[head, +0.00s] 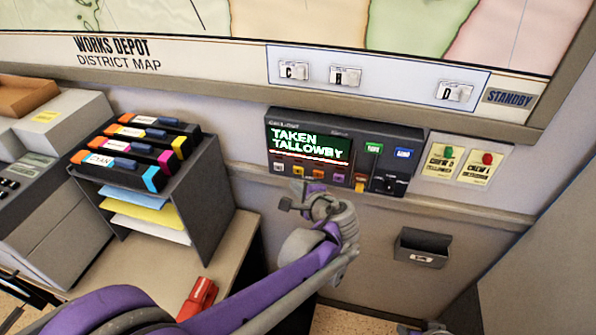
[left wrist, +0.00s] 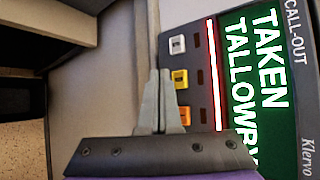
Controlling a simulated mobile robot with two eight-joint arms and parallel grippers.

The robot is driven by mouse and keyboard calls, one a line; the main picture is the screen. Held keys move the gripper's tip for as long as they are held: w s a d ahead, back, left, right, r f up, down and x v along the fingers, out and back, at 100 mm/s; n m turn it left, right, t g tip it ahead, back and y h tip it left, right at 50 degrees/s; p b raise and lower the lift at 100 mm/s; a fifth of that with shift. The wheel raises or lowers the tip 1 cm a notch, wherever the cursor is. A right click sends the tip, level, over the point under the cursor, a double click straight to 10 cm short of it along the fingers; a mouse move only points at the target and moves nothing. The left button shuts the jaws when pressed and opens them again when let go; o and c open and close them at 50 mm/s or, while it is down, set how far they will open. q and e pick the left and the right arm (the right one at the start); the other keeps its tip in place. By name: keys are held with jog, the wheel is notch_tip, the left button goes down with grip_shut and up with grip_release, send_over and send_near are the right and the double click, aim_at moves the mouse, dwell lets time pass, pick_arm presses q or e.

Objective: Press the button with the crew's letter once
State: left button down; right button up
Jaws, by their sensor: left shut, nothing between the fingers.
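The dark call-out panel (head: 345,122) is fixed to the wall; its screen (head: 308,146) reads "TAKEN TALLOWBY" in white on green. A row of small buttons runs below the screen, partly hidden by my left gripper (head: 293,197), which is shut and empty just below the row. In the left wrist view the shut fingertips (left wrist: 161,72) are beside a white button (left wrist: 177,44), a yellow button (left wrist: 180,78) and an orange button (left wrist: 184,115). Contact cannot be made out. Button letters are too small to read. A grey part (head: 424,329) at the bottom edge looks like my right gripper.
Letter tiles C (head: 294,71), B (head: 345,76) and D (head: 454,92) hang under the map beside a STANDBY label (head: 510,98). Two yellow crew cards (head: 439,164) are right of the panel. A black file rack (head: 215,195) stands left; a small wall bin (head: 424,246) is lower right.

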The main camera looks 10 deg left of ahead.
aim_at(294, 174)
pick_arm(q)
jog(key=shift+w, duration=0.95)
dwell(1.4)
jog(key=shift+w, duration=0.4)
jog(key=shift+w, duration=0.4)
dwell(0.4)
dwell(0.4)
jog(key=shift+s, duration=0.85)
jog(key=s, duration=0.5)
